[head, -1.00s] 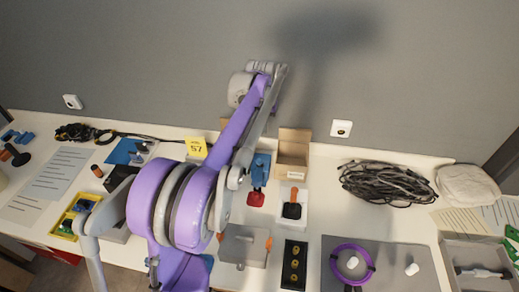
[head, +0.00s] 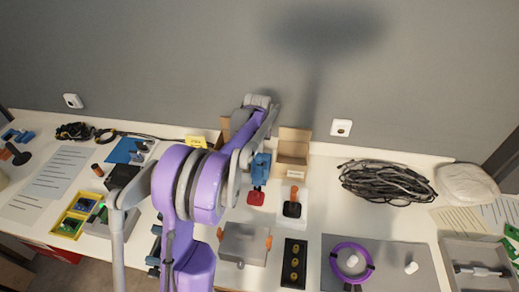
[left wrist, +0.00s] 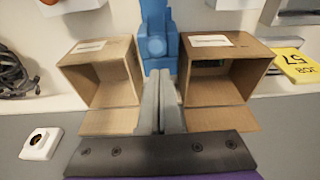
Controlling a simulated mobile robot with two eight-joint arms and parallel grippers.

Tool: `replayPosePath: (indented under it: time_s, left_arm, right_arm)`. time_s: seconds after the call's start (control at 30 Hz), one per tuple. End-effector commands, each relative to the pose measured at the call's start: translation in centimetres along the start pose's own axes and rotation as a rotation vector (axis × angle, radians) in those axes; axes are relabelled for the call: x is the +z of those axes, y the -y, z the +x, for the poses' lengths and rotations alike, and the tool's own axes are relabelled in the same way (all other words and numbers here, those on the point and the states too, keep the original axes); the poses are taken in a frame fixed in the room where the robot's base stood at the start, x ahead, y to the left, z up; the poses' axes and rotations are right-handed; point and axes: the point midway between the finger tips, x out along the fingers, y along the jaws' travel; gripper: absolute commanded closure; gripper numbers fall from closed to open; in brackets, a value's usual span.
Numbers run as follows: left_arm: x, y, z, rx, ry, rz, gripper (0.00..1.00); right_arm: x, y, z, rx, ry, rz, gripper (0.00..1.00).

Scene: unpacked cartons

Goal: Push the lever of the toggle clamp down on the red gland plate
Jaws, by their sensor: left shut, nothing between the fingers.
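The small red plate (head: 256,198) lies on the table near the middle in the head view. A blue upright part (head: 261,168) stands just behind it, and I take this for the toggle clamp. Its lever cannot be made out clearly. In the left wrist view the blue part (left wrist: 156,42) stands between two open cartons. My left gripper (left wrist: 160,80) is shut and empty, its fingers pointing toward the blue part. I cannot tell whether they touch it. In the head view my arm hides these fingers. My right gripper is not in view.
An open carton (left wrist: 100,72) and a second carton (left wrist: 222,72) flank the fingers closely. A black block with an orange handle (head: 292,207) stands right of the red plate. A grey box (head: 243,243) is in front. A cable coil (head: 385,183) lies farther right.

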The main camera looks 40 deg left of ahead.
Motion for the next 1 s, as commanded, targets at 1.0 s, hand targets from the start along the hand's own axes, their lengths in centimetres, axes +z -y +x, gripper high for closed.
replayPosePath:
  time_s: [1.0]
  left_arm:
    - [2.8, 0.0, 0.6, 0.001, 0.007, 0.001, 1.00]
  right_arm:
    - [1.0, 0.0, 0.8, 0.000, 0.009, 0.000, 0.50]
